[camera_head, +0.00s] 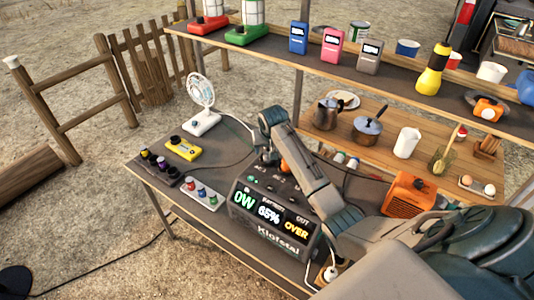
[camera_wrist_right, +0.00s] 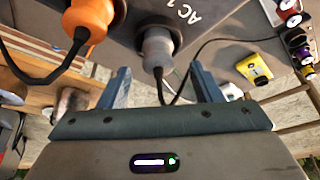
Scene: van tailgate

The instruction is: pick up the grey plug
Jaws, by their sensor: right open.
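The grey plug (camera_wrist_right: 157,48) sits in a socket marked AC 1 on the dark power station (camera_head: 275,239), its black cable hanging towards my gripper. In the right wrist view my right gripper (camera_wrist_right: 160,72) is open, one finger on each side of the plug's lower end and cable, not closed on it. In the head view my right gripper (camera_head: 268,156) is over the back of the power station, and I cannot make out the grey plug there. An orange plug (camera_wrist_right: 92,14) is beside the grey plug. My left gripper is not in view.
The power station's display reads 0W, 65% and OVER. A yellow box (camera_head: 184,149), a white fan (camera_head: 202,122) and an orange heater-like box (camera_head: 409,194) stand on the same table. A loaded shelf (camera_head: 270,57) runs above and behind. Cables cross the tabletop.

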